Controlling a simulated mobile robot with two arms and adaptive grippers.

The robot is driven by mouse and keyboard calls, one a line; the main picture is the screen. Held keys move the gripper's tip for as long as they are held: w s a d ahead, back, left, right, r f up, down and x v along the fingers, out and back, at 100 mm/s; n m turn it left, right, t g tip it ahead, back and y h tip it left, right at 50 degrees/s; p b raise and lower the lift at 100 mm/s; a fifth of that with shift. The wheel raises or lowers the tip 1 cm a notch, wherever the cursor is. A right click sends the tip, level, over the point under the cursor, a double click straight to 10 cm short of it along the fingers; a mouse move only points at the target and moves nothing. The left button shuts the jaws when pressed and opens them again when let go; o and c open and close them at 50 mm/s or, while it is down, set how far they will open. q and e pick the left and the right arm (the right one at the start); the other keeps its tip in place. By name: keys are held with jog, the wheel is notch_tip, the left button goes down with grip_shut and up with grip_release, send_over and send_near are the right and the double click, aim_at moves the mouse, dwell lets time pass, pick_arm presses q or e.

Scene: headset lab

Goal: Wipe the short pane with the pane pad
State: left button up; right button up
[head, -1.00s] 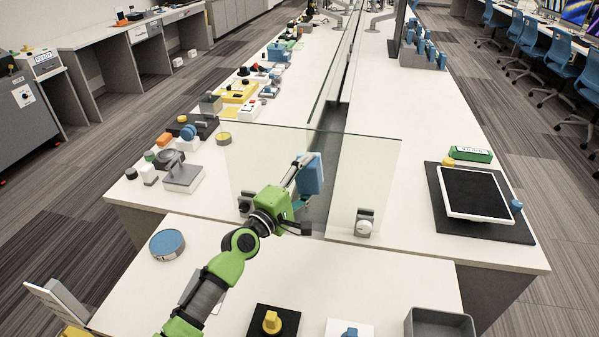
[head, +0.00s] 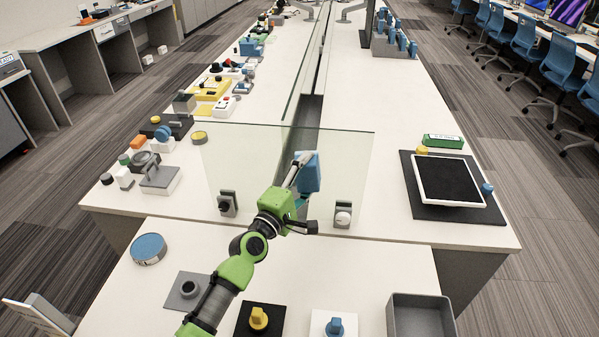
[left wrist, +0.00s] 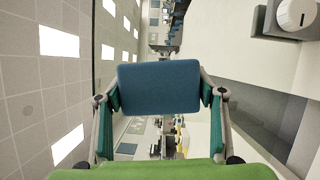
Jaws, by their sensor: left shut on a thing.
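The short pane (head: 350,165) is a clear glass sheet standing upright across the front of the long bench, held by two small clamps (head: 228,203) and (head: 343,214). My left gripper (head: 298,180) is shut on the blue pane pad (head: 308,172). In the left wrist view the pad (left wrist: 158,88) sits between both fingers. In the head view the pad is in front of the pane's right half. I cannot tell whether it touches the glass. My right gripper is not in view.
On the near table are a blue-topped round tin (head: 149,249), a yellow knob (head: 258,318), a blue knob (head: 334,327) and a grey bin (head: 420,316). A tablet (head: 449,181) lies on a dark mat at right. Several devices crowd the bench's left side.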

pick_arm(q)
jog(key=shift+d, duration=0.65)
jog(key=shift+a+b, duration=0.45)
jog(key=shift+a, duration=1.35)
jog(key=a+b, duration=0.1)
jog(key=a, duration=0.2)
jog(key=shift+w+a, duration=0.15)
jog(key=shift+a+b, duration=0.8)
jog(key=shift+a, duration=0.95)
jog(key=shift+w+a+f+b, duration=0.1)
jog(key=shift+a+b, duration=0.9)
jog(key=shift+a, duration=0.15)
jog(key=shift+a+r, duration=0.2)
jog(key=shift+a, duration=0.35)
jog(key=shift+a+f+b, duration=0.2)
jog(key=shift+a+b, duration=0.85)
jog(key=shift+a, duration=0.25)
jog(key=shift+a+r, duration=0.1)
jog(key=shift+a, duration=0.25)
